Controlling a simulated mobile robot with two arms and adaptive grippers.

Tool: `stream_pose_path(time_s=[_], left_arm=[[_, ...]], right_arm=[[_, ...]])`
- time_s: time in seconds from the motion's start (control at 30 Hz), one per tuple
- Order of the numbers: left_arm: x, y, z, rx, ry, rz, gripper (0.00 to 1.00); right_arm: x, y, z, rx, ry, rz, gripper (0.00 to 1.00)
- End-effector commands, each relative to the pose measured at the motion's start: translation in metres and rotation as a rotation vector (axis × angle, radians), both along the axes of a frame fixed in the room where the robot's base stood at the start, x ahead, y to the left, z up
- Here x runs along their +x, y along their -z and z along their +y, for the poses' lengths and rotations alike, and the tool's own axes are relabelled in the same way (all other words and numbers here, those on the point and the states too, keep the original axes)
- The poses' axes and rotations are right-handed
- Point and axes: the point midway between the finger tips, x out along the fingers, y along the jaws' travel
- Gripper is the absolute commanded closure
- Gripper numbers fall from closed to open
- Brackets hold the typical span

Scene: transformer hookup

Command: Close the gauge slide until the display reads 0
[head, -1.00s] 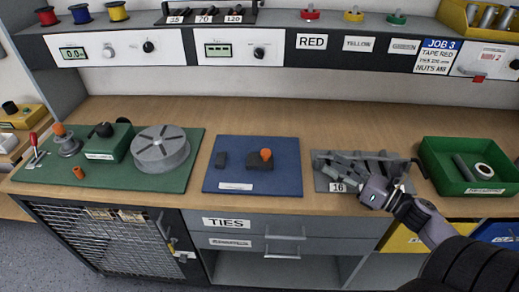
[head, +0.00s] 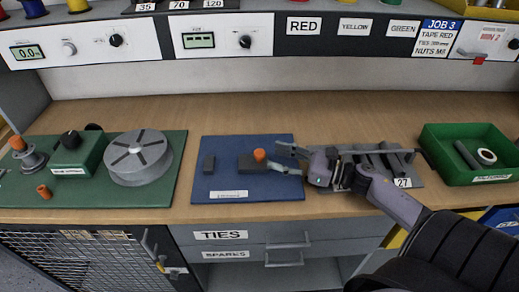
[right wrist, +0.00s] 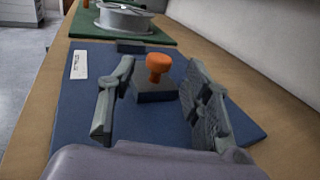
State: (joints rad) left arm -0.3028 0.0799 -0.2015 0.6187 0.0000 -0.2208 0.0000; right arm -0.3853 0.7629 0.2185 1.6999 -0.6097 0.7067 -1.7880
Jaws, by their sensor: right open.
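The gauge sits on a blue mat (head: 225,187). It has a small dark fixed block (head: 208,162) at the left and a dark slide (head: 247,164) with an orange knob (head: 260,154) to its right, with a gap between them. The right wrist view shows the knob (right wrist: 158,64) on the slide (right wrist: 155,90). My right gripper (head: 275,156) is open over the mat's right side, its fingers pointing left on either side of the knob, with visible space between. A small display (head: 199,41) is on the shelf panel, its digits too small to read. My left gripper is out of view.
A grey tray (head: 413,178) with dark parts lies under my right arm. A green bin (head: 440,168) stands right of it. A green mat (head: 120,195) with a grey reel (head: 138,157) lies to the left. The wooden bench behind the blue mat is clear.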

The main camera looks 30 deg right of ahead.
Motion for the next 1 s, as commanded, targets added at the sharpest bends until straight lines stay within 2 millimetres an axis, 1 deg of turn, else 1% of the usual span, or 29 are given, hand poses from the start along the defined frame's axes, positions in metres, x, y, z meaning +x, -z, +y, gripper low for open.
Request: stream_pose_path(time_s=[0.03,0.13,0.33,0.53,0.73,1.0], left_arm=[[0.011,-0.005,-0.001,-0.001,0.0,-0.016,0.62],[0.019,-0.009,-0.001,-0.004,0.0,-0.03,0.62],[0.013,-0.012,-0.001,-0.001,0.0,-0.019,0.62],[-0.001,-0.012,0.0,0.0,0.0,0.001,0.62],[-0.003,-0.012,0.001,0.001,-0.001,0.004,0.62],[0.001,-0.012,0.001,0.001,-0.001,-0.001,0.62]], right_arm=[[0.01,-0.004,0.006,0.0,-0.002,-0.004,0.55],[0.025,-0.003,0.017,0.0,-0.001,-0.004,0.55],[0.044,-0.002,0.031,0.0,0.001,-0.001,0.55],[0.05,0.0,0.036,-0.001,0.0,-0.001,0.55],[0.05,0.0,0.036,0.0,0.0,0.0,0.55],[0.049,0.0,0.036,0.0,0.0,0.0,0.72]])
